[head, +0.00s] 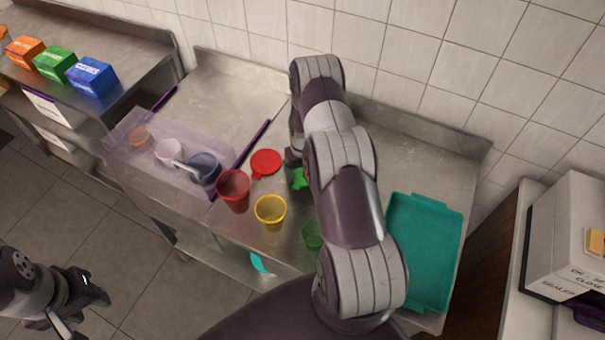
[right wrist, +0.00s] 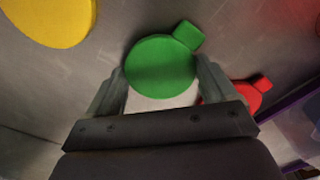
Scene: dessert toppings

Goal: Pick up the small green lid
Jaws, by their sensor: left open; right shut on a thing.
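The small green lid (head: 299,179), a flat disc with a tab, is on the metal counter, partly hidden by my right arm in the head view. In the right wrist view the green lid (right wrist: 160,68) sits between the two fingers of my right gripper (right wrist: 161,82), which is shut on it. Whether the lid is lifted off the counter is hard to tell. My left gripper (head: 92,290) is open and empty, over the floor at the lower left.
A red lid (head: 265,162) lies left of the green one; a yellow lid (right wrist: 55,18) shows in the wrist view. Red (head: 234,190), yellow (head: 271,211) and green (head: 312,234) cups stand in front. A teal tray (head: 399,285) is at right, a clear bin (head: 128,124) at left.

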